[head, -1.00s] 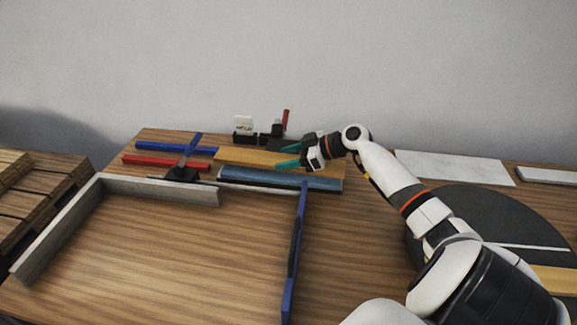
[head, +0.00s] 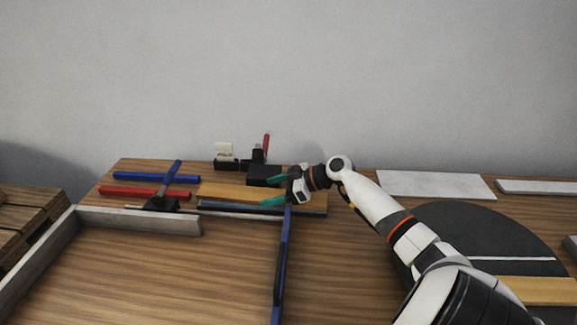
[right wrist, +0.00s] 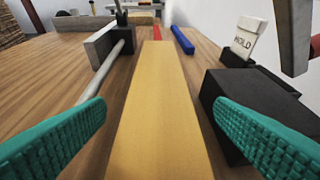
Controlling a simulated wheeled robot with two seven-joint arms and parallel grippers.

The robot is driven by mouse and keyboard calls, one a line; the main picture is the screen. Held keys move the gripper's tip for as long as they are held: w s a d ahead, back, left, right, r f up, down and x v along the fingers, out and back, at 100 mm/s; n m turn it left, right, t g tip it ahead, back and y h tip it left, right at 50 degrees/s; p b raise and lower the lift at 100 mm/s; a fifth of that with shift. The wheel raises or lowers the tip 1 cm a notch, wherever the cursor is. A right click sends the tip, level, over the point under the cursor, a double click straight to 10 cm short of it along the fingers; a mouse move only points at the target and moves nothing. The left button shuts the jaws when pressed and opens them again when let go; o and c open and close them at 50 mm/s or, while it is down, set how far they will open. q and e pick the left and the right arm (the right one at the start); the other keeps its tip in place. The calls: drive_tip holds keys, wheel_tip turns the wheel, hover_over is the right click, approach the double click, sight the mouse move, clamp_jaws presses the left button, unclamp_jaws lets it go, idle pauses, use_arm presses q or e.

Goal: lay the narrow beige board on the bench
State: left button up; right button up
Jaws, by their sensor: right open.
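A narrow beige-yellow board (head: 232,192) lies lengthwise toward the back of the wooden bench (head: 150,265) in the head view. My right gripper (head: 275,191) is over its right part, open and empty. In the right wrist view the board (right wrist: 155,105) runs away from me between the two teal fingers (right wrist: 165,135), with gaps on both sides. How high the fingers are above the bench I cannot tell. A second beige strip (head: 540,290) lies on the dark round table at the right. My left gripper is not in view.

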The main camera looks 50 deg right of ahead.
drive_tip(key=v, duration=1.1)
drive_tip(key=shift+s+b, duration=0.15)
drive_tip(key=shift+b, duration=0.2)
